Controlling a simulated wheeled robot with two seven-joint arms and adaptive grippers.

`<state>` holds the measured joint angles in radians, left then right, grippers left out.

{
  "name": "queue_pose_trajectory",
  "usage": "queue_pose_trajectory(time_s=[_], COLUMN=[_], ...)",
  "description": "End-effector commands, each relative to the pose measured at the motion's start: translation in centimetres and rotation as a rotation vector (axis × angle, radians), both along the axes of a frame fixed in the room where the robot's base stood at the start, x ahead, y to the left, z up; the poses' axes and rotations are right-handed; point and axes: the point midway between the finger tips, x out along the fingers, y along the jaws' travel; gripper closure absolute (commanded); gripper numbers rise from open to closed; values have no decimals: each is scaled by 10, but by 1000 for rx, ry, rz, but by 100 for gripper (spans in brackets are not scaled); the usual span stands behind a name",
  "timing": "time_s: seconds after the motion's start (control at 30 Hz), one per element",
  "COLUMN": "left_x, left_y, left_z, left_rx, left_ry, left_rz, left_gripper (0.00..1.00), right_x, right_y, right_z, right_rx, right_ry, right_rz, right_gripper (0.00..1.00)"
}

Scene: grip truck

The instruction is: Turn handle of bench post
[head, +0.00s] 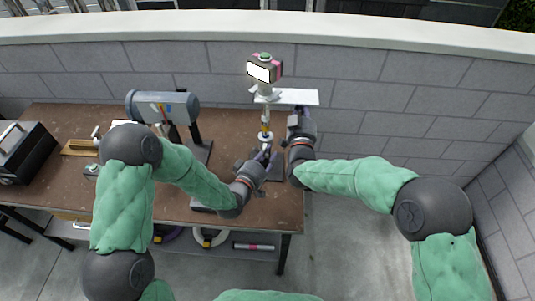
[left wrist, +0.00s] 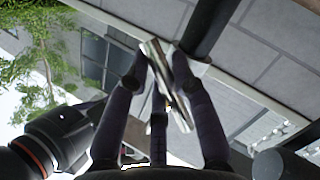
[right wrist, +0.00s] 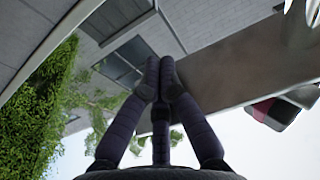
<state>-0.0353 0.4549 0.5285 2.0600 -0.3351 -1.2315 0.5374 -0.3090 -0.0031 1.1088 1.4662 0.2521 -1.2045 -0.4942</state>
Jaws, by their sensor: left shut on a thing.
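The bench post (head: 265,124) stands upright at the right end of the brown workbench, with white and yellow bands and a flat white plate (head: 302,97) near its top. My left gripper (head: 264,154) is at the lower part of the post. In the left wrist view its fingers (left wrist: 160,74) close on a metallic bar, the handle (left wrist: 179,108). My right gripper (head: 294,116) is just right of the post, below the plate. In the right wrist view its fingertips (right wrist: 159,66) meet, with nothing seen between them, beside a broad flat surface.
A pink-and-grey device (head: 264,69) with a lit screen and green top sits above the post. A grey cylindrical machine (head: 163,106) and a black case (head: 24,152) stand on the workbench (head: 60,118). A block wall runs behind. Floor at right is clear.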

Motion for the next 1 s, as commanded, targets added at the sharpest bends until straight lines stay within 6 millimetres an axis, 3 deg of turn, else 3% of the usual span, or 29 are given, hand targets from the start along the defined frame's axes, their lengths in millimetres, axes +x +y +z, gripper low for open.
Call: queue_pose_trajectory(time_s=[0.6, 1.0], left_x=[-5, -6], left_y=[2, 5], left_z=[-13, -16], left_rx=[554, 749], left_ry=[19, 23], left_rz=[-7, -8], left_gripper=[100, 100], right_x=[1, 1], right_y=[-1, -1], right_z=[3, 3], right_rx=[1, 2], right_ry=[-8, -8], right_rz=[-2, -4], right_gripper=[100, 100])
